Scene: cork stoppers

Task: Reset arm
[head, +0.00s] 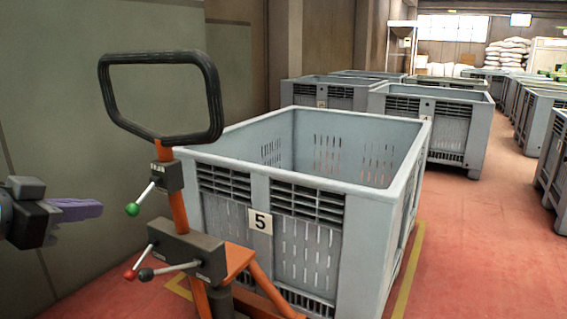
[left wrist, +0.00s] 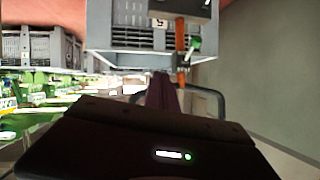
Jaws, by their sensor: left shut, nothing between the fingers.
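My left gripper (head: 98,208) comes in from the left edge in the head view. Its purple fingers are together and empty. It is left of an orange pallet truck's column and touches nothing that I can see. In the left wrist view the purple fingers (left wrist: 163,93) point away from the camera, and the scene appears upside down. My right gripper is in neither view.
The pallet truck has a black loop handle (head: 214,98) and levers with a green knob (head: 132,209) and dark and red knobs. Behind it stands an empty-looking grey crate (head: 325,235) labelled 5. More crates (head: 440,115) stand behind. Red floor (head: 470,240) is free at right.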

